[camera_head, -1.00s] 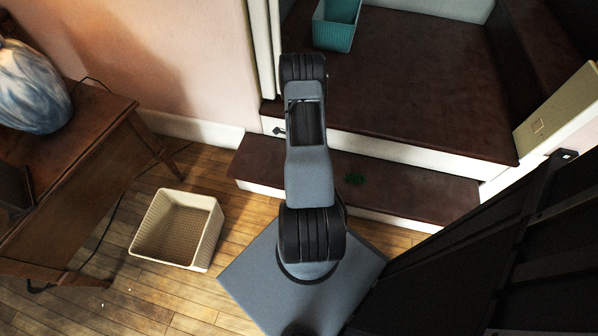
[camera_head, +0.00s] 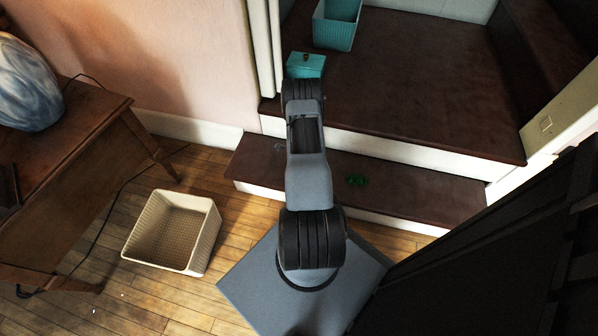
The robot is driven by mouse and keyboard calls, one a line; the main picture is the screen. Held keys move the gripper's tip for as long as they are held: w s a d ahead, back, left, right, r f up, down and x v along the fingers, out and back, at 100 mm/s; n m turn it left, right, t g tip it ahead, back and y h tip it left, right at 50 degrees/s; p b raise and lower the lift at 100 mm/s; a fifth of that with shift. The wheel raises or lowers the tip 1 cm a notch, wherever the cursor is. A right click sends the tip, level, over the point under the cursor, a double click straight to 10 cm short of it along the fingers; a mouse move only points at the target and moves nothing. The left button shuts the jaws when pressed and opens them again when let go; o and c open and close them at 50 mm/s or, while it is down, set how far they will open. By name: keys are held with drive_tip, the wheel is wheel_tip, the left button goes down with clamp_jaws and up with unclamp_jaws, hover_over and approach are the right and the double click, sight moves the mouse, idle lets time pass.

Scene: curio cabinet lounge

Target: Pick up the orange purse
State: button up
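I see no orange purse in the head view. My arm stands in the middle of the picture, and its upper part points toward the dark steps. My gripper does not show; it is out of sight beyond or behind the arm links.
A cream basket (camera_head: 128,240) stands on the wood floor at left, beside a wooden table (camera_head: 95,125) with a blue-white vase (camera_head: 25,85). A dark railing fills the lower right.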

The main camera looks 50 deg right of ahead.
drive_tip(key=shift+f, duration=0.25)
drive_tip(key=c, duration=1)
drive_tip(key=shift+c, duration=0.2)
